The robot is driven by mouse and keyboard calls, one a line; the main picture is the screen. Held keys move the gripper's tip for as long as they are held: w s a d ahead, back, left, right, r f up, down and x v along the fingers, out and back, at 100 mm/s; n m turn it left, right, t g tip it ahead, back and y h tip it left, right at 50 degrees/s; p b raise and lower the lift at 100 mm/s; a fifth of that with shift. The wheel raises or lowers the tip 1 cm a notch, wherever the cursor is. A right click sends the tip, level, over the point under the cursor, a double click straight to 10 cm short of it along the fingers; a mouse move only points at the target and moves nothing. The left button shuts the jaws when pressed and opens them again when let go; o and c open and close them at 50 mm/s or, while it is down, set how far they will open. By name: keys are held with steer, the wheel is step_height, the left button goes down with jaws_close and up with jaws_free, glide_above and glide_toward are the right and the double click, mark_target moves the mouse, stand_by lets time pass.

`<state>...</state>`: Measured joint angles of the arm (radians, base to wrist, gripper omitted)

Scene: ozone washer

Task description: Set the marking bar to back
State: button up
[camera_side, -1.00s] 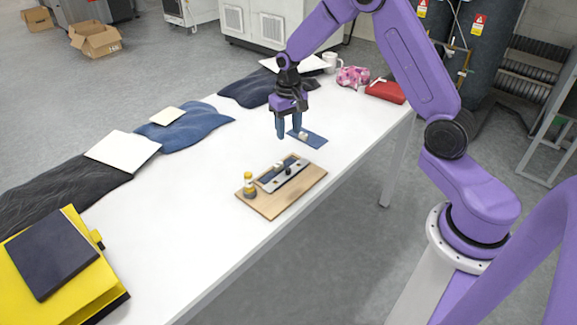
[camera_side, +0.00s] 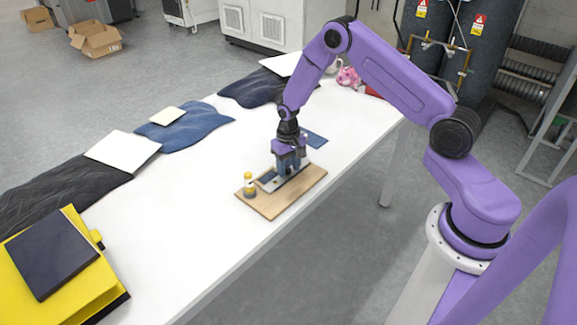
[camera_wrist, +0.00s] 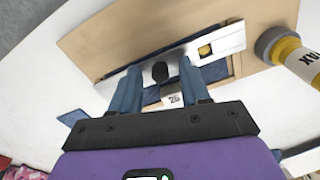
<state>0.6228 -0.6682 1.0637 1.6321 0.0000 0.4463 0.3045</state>
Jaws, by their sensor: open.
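The marking bar appears to be the long silver metal bar (camera_wrist: 225,42) on a wooden board (camera_side: 275,207); it also shows in the side view (camera_side: 267,184). A black knob (camera_wrist: 160,72) stands up from the bar. My gripper (camera_wrist: 159,66) is open, with one blue finger on each side of the knob. I cannot tell whether either finger touches it. In the side view, my gripper (camera_side: 287,172) is low over the board and hides the knob and much of the bar. A dark blue piece (camera_wrist: 213,73) lies at the bar in the wrist view.
A small white block with dark marks (camera_wrist: 172,98) shows between the fingers. A flat blue patch (camera_side: 316,140) lies beyond the board. Folded cloths (camera_side: 190,128) line the far table edge. The table's left middle is clear.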

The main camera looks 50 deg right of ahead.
jaws_close()
steer(key=shift+s, duration=2.75)
jaws_free()
step_height(320, 180, up, 17)
steer(key=shift+r, duration=0.2)
steer(key=shift+a, duration=0.1)
